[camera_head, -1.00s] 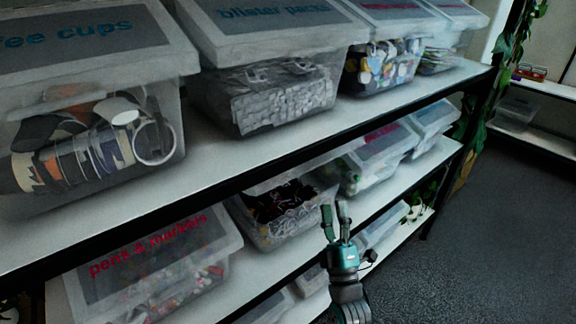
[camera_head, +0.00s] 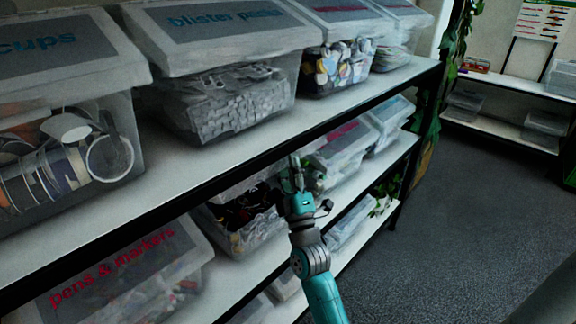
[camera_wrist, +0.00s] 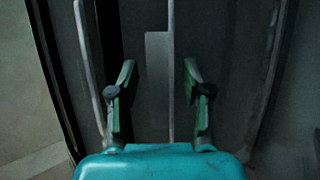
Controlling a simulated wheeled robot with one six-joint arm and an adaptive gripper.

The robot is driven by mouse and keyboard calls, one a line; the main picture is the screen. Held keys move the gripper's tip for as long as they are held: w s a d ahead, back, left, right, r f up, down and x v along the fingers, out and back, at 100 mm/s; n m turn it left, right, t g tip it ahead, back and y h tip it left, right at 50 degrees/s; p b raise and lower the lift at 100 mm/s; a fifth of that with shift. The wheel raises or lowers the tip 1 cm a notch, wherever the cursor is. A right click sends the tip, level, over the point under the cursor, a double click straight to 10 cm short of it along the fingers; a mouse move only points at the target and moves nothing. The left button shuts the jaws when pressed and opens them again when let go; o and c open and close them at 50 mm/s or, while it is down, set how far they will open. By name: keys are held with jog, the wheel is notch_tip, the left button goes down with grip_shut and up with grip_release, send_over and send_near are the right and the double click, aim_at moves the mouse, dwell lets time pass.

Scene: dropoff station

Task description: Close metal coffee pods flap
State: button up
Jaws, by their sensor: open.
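No label reading metal coffee pods is legible. A clear bin on the middle shelf (camera_head: 236,240) holds dark and silvery small items. Its front shows beside my arm, and its lid position is hard to make out. My gripper (camera_head: 294,174) is open, just right of this bin's contents and close to the upper shelf's edge. In the wrist view, the two green fingers of my gripper (camera_wrist: 159,72) are apart. A thin pale upright strip (camera_wrist: 171,75) and a grey panel lie between or behind them. I cannot tell whether they touch it.
The upper shelf (camera_head: 225,158) holds bins labelled cups (camera_head: 70,105) and blister packs (camera_head: 225,60). A pens & markers bin (camera_head: 120,275) stands at lower left. Leaves hang by the shelf's far end. Grey floor (camera_head: 470,220) lies open at right.

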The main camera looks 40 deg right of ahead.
jog(key=shift+r, duration=0.1)
grip_shut()
dwell(0.3)
